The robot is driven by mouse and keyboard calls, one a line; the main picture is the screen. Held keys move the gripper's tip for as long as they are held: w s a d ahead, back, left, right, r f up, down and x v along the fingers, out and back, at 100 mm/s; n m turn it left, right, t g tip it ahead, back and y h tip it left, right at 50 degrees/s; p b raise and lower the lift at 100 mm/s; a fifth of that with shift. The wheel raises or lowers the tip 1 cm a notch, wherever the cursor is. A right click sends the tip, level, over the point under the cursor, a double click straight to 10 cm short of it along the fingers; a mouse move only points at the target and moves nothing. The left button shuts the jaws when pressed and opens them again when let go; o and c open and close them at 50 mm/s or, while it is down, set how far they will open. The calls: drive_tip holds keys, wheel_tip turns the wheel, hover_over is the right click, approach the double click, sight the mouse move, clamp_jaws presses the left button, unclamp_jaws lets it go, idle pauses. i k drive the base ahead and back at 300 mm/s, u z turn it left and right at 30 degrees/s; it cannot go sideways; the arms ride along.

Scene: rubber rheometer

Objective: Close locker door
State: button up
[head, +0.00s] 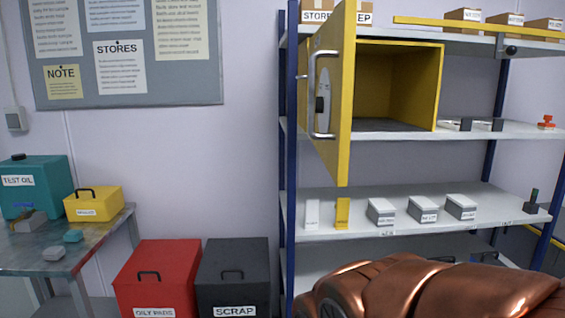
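A yellow locker (388,82) sits on the upper part of the blue-posted shelf unit. Its yellow door (340,100) stands open, swung out toward me on the locker's left side. A copper-coloured part of my arm fills the bottom right of the head view. My gripper's fingers do not show.
The shelves (475,212) hold several grey boxes (422,208) and small parts. A red bin (165,280) and a black scrap bin (232,278) stand left of the shelf unit. A table (60,250) with a teal box (35,188) and a yellow box (93,205) is at far left.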

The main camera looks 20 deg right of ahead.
sight(330, 76)
drive_tip(key=z, duration=0.85)
drive_tip(key=k, duration=0.1)
drive_tip(key=u, duration=2.05)
drive_tip(key=i, duration=0.65)
drive_tip(key=z, duration=0.25)
